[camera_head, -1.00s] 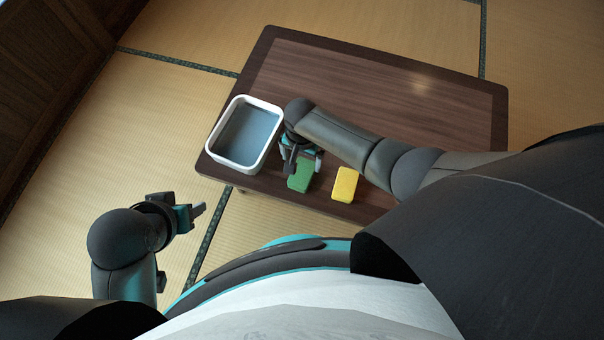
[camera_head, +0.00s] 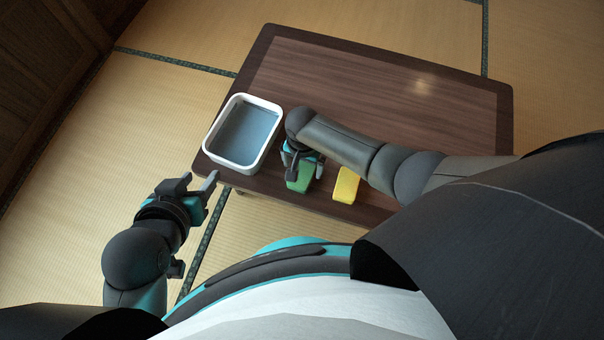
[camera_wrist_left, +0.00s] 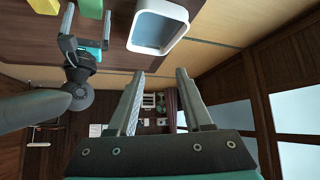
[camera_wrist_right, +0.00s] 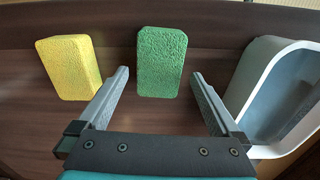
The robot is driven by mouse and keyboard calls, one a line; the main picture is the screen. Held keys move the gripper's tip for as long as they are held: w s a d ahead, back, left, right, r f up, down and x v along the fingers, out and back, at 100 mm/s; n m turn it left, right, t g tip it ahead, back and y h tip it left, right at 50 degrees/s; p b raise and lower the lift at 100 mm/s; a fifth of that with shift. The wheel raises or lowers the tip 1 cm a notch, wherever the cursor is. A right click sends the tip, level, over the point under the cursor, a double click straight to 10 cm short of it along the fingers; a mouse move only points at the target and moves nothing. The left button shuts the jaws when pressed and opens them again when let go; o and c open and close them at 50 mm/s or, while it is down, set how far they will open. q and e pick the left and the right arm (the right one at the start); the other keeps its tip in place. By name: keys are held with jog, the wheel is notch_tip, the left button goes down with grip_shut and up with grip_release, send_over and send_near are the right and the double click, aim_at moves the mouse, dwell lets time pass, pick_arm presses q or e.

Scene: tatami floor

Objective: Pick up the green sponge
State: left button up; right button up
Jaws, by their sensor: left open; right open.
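The green sponge (camera_head: 301,178) lies on the dark wooden table near its front edge, partly covered by my right gripper in the head view. In the right wrist view the green sponge (camera_wrist_right: 160,62) is ahead of the open fingers of my right gripper (camera_wrist_right: 159,82), lined up with the gap between them. My right gripper (camera_head: 303,165) is at the sponge and not closed on it. My left gripper (camera_head: 198,184) is open and empty, off the table's front left corner. Its open fingers also show in the left wrist view (camera_wrist_left: 160,80).
A yellow sponge (camera_head: 346,186) lies right of the green one. A white-rimmed container (camera_head: 211,146) with a grey-blue inside stands at the table's left end. The rest of the tabletop (camera_head: 380,95) is clear, apart from my right arm above it.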

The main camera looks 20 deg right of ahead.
jog(key=shift+f+b, duration=0.65)
jog(key=shift+f, duration=0.25)
pick_arm(q)
jog(key=shift+w+d+r+t+h+b, duration=0.2)
jog(key=shift+w+d+t+h, duration=0.15)
jog(key=shift+d+t, duration=0.4)
jog(key=shift+w+d+r+t+h+b, duration=0.1)
jog(key=shift+w+d+r+t+h, duration=0.15)
jog(key=shift+d+t+h, duration=0.35)
jog(key=shift+w+d+r+t+h+b, duration=0.15)
jog(key=shift+w+d+t+h, duration=0.15)
jog(key=shift+d+t, duration=0.5)
pick_arm(e)
jog(key=shift+f, duration=0.45)
jog(key=shift+c, duration=0.2)
jog(key=c, duration=1.2)
jog(key=shift+c, duration=0.2)
pick_arm(q)
jog(key=shift+f, duration=0.1)
pick_arm(e)
jog(key=shift+r, duration=0.1)
